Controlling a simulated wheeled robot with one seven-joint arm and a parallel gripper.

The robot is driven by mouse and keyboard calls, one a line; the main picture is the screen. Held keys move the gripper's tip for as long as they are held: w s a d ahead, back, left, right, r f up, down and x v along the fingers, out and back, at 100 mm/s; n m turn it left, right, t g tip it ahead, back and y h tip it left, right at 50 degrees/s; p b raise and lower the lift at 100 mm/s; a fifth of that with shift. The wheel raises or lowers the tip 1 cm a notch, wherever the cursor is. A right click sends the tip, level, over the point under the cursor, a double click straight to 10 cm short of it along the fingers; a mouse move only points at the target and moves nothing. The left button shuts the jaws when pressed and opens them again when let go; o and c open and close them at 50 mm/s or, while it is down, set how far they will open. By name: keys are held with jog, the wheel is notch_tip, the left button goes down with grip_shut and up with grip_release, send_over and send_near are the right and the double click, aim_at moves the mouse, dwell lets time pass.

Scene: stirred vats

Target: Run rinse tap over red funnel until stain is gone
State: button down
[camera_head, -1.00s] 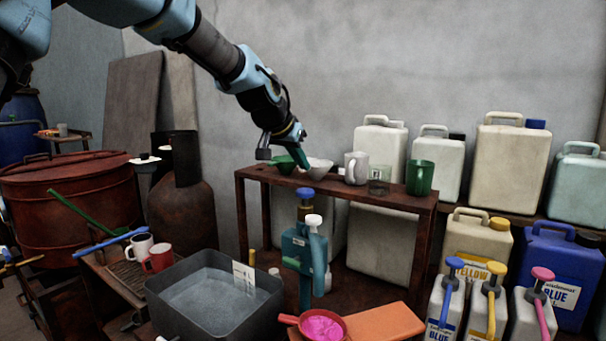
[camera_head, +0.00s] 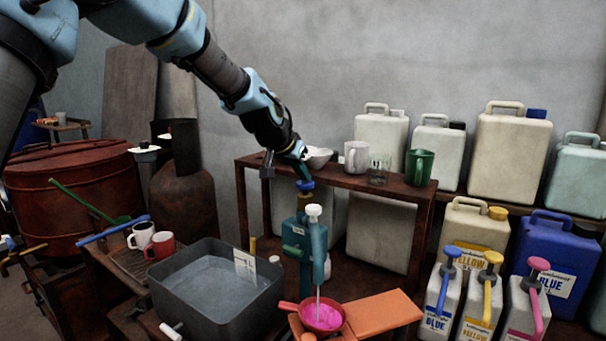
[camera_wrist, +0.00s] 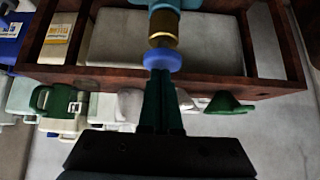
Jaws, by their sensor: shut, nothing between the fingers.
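The red funnel (camera_head: 337,328) sits on the orange board under the rinse tap, with a bright pink stain (camera_head: 322,316) inside it. The teal rinse tap (camera_head: 313,245) has a blue knob (camera_head: 305,185) and a white knob (camera_head: 314,211). A thin pale stream runs down from the tap into the funnel. My gripper (camera_head: 304,179) is shut and empty, its fingertips on or just above the blue knob. In the wrist view the shut fingers (camera_wrist: 161,78) meet the edge of the blue knob (camera_wrist: 162,60); whether they press it is hard to tell.
A grey water basin (camera_head: 215,316) stands left of the tap. A rusty shelf (camera_head: 345,179) behind holds a white bowl, mugs and a glass. Pump bottles (camera_head: 439,302) stand at the right, beside the orange board (camera_head: 385,314).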

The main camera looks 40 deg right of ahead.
jog(key=shift+f, duration=0.75)
jog(key=shift+a, duration=0.1)
notch_tip(320, 180, up, 4)
jog(key=shift+r+p, duration=0.15)
jog(key=shift+p, duration=0.9)
jog(key=b+v, duration=0.4)
jog(key=v, duration=0.6)
jog(key=shift+r, duration=0.15)
